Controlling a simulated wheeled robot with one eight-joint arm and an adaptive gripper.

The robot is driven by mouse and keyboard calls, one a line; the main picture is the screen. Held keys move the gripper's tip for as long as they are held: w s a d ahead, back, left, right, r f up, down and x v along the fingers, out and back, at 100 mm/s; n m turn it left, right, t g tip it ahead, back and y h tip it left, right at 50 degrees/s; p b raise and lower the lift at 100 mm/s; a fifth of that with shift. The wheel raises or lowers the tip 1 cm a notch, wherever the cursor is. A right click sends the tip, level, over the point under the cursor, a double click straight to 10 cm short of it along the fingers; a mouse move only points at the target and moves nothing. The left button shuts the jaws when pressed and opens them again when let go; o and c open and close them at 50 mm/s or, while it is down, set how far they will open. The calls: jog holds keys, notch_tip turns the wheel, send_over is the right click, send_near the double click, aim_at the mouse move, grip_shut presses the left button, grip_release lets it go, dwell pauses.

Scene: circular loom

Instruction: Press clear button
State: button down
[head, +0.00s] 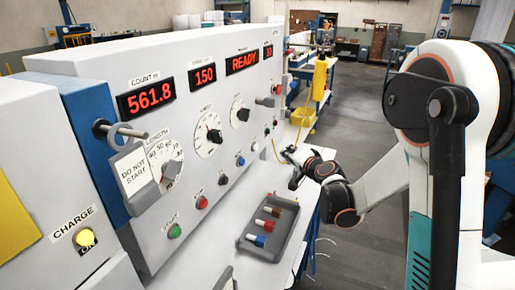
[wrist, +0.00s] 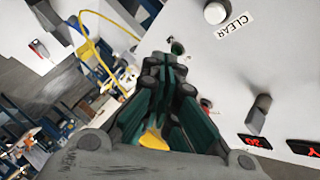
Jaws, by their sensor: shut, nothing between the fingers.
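The clear button is a round white button (wrist: 215,12) beside a CLEAR label (wrist: 233,26), at the top of the wrist view. In the head view a small white button (head: 254,146) on the grey panel (head: 100,65) appears to be the same one; its label is too small to read. My gripper (head: 291,153) is to the right of it, apart from the panel. In the wrist view my gripper (wrist: 168,62) is shut and empty, its fingertips below and left of the white button, with a green button (wrist: 177,47) just beyond them.
Other buttons, including a green one (head: 175,231) and a red one (head: 202,202), line the panel. A knob (wrist: 261,112) projects from it. A grey tray (head: 270,240) with coloured pieces lies on the ledge below. A yellow cable (wrist: 95,45) hangs near my gripper.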

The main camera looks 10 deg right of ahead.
jog(key=w+a, duration=0.4)
jog(key=a, duration=0.2)
jog(key=shift+w+a, duration=0.1)
jog(key=shift+a, duration=0.15)
dwell(1.4)
jog(key=shift+w+a, duration=0.15)
jog(key=shift+a, duration=0.05)
jog(key=shift+w+a, duration=0.25)
jog(key=shift+a, duration=0.15)
dwell(0.9)
jog(key=shift+d, duration=0.1)
jog(key=shift+s+d+b, duration=0.3)
jog(key=shift+s+d, duration=0.2)
jog(key=shift+d, duration=0.15)
jog(key=shift+s+d+b, duration=0.15)
jog(key=shift+s+d, duration=0.55)
jog(key=shift+d, duration=0.35)
jog(key=shift+s+d+b, duration=0.15)
jog(key=shift+s+d, duration=0.55)
jog(key=shift+d, duration=0.35)
